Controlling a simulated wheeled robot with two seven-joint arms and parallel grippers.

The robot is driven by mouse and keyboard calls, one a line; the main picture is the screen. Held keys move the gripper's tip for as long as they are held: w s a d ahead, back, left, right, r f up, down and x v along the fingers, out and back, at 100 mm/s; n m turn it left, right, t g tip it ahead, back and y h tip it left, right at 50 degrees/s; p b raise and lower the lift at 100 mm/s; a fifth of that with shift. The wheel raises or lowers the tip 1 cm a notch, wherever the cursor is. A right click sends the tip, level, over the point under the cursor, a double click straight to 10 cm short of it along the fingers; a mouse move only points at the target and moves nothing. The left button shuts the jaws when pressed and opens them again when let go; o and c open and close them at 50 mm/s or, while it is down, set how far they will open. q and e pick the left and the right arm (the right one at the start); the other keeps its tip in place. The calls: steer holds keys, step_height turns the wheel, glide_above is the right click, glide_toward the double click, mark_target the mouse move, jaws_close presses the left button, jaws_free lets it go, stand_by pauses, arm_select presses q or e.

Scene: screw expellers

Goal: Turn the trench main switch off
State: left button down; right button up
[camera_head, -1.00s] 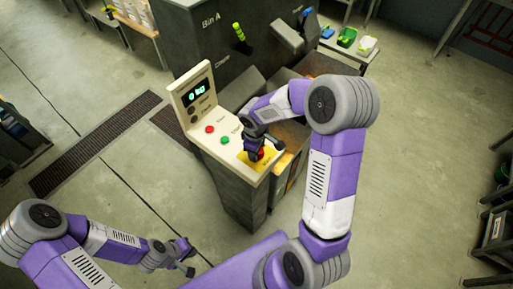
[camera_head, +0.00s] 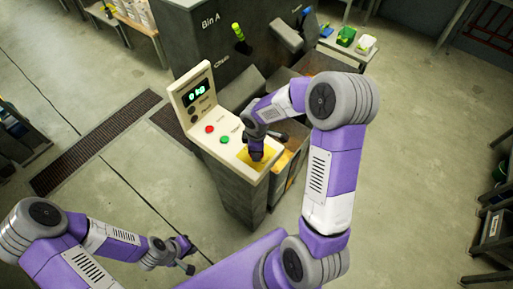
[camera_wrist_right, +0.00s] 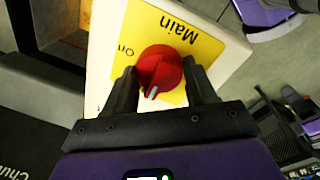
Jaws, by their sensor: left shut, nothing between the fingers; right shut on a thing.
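The main switch is a red round knob (camera_wrist_right: 160,72) on a yellow plate marked "Main" (camera_wrist_right: 196,38); the yellow plate also shows in the head view (camera_head: 243,157). The knob's white pointer aims down and slightly left in the wrist view. My right gripper (camera_wrist_right: 162,80) is shut on the knob, one finger on each side. In the head view my right gripper (camera_head: 257,150) hides the knob. My left gripper (camera_head: 188,256) is shut and empty, low over the floor, away from the panel.
The control panel (camera_head: 203,128) has a lit "0 kg" display (camera_head: 197,92), a red button (camera_head: 209,129) and a green button (camera_head: 225,140). A dark bin machine (camera_head: 225,55) stands behind it. Open floor lies left and right.

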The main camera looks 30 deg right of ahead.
steer(key=shift+w, duration=0.1)
steer(key=o, duration=1)
steer(key=shift+o, duration=0.2)
steer(key=r, duration=0.5)
steer(key=r+p, duration=0.1)
steer(key=r, duration=0.1)
steer(key=shift+s+a+r, duration=0.15)
steer(key=shift+s+r, duration=0.15)
steer(key=shift+r, duration=0.05)
